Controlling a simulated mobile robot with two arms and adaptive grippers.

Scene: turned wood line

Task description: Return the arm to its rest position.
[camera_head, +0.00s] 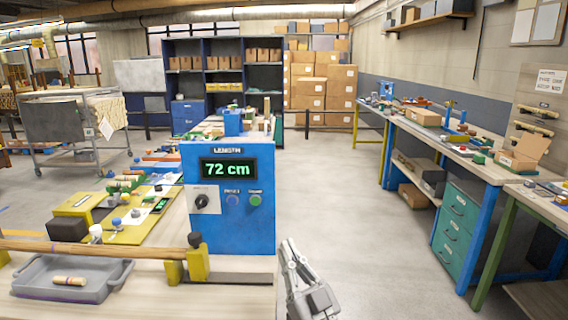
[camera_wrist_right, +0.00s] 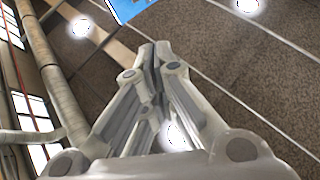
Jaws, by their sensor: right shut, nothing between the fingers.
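My right gripper (camera_head: 290,250) is at the bottom centre of the head view, just right of the blue length gauge (camera_head: 228,222) and off the table's right end. It points upward and is shut and empty. In the right wrist view the closed fingers (camera_wrist_right: 156,50) point at the ceiling, with nothing between them. A small blue patch shows at the top of that view; I cannot tell what it is. The gauge display reads 72 cm. My left gripper is not in view.
A long wooden rod (camera_head: 100,247) lies across yellow supports beside the gauge. A grey tray (camera_head: 112,272) holding a small turned piece (camera_head: 69,281) sits at front left. The floor (camera_head: 345,210) right of my gripper is open, up to the benches along the right wall.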

